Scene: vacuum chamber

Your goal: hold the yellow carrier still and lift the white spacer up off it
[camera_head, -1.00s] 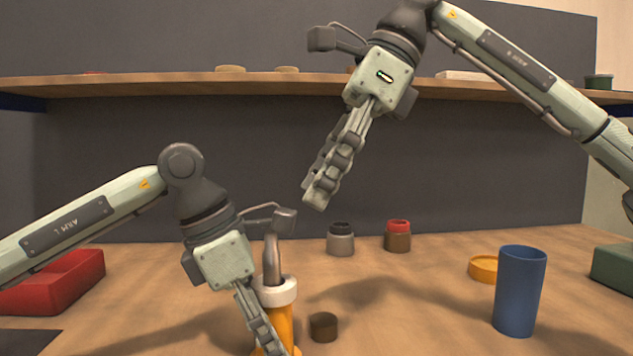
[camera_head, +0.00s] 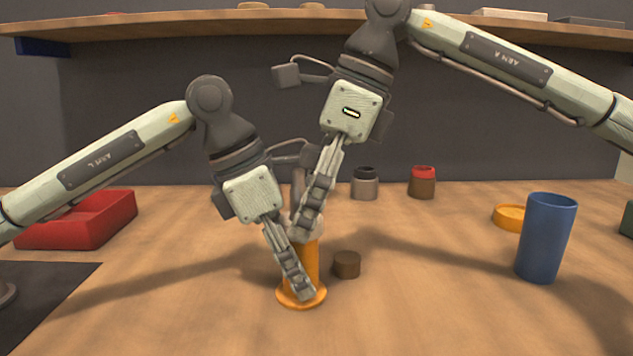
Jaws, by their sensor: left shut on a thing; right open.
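The yellow carrier (camera_head: 309,256) stands upright on the table, with a round flange at its foot. My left gripper (camera_head: 299,285) is shut on the carrier low down, near the flange. The white spacer (camera_head: 318,233) sits around the top of the carrier and is mostly hidden behind my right fingers. A grey post (camera_head: 298,188) rises above the spacer, partly covered by the arms. My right gripper (camera_head: 304,225) is open, its fingertips pointing down at the spacer. Whether they touch it cannot be told.
A small brown cylinder (camera_head: 347,264) stands close right of the carrier. A blue cup (camera_head: 546,240) and yellow dish (camera_head: 509,217) are at the right. Two jars (camera_head: 365,186) (camera_head: 423,184) stand behind. A red bin (camera_head: 85,222) is at left. A shelf (camera_head: 200,22) spans the back.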

